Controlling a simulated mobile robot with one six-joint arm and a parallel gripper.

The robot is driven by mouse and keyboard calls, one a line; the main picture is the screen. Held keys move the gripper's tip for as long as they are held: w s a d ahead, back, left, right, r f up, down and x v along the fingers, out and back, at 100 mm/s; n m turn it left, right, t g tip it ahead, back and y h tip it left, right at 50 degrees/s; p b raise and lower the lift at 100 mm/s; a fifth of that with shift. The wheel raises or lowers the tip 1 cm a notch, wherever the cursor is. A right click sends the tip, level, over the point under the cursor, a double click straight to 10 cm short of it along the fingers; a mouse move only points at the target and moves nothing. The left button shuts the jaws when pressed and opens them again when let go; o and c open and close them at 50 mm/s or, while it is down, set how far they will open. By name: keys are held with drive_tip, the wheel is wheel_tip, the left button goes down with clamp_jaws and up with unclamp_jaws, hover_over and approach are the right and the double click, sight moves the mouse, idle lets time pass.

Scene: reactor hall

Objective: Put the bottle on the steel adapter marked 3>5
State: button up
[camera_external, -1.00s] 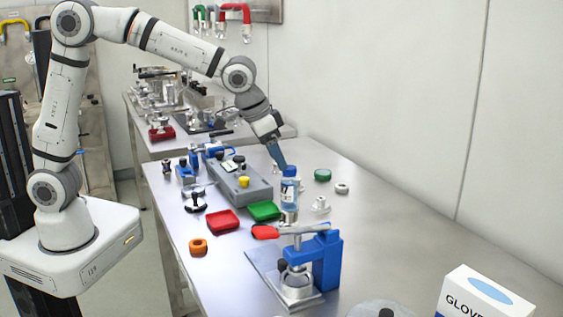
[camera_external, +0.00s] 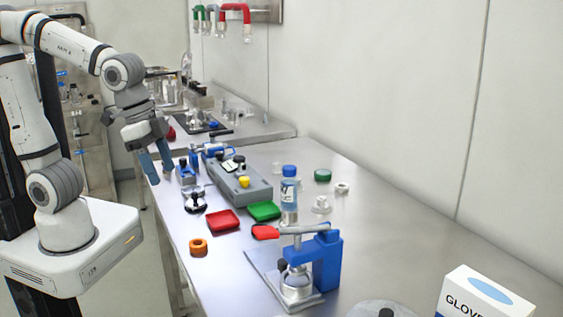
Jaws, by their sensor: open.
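The bottle (camera_external: 289,199) is clear with a blue cap and a label. It stands upright on the steel table, just behind the blue clamp press; whether it rests on an adapter or on the bare table is hidden. A small pale metal piece (camera_external: 321,205) sits to its right, and a ring-like one (camera_external: 342,188) lies farther right. No 3>5 marking is legible. My gripper (camera_external: 158,163) is open and empty, pointing down near the table's left edge, well left of the bottle.
The blue press (camera_external: 328,262) with a red-ended lever stands in front of the bottle. Red (camera_external: 222,221) and green (camera_external: 264,211) trays and a grey block (camera_external: 238,183) lie to the left. A glove box (camera_external: 480,293) stands at the front right. The table's right side is mostly clear.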

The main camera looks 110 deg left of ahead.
drive_tip(key=s+d+f+m, duration=0.1)
drive_tip(key=s+d+f, duration=0.2)
drive_tip(key=s, duration=0.4)
drive_tip(key=shift+s+d+m+h, duration=0.15)
drive_tip(key=shift+d+m+h, duration=0.15)
drive_tip(key=shift+m, duration=0.1)
drive_tip(key=shift+a, duration=0.1)
idle(0.5)
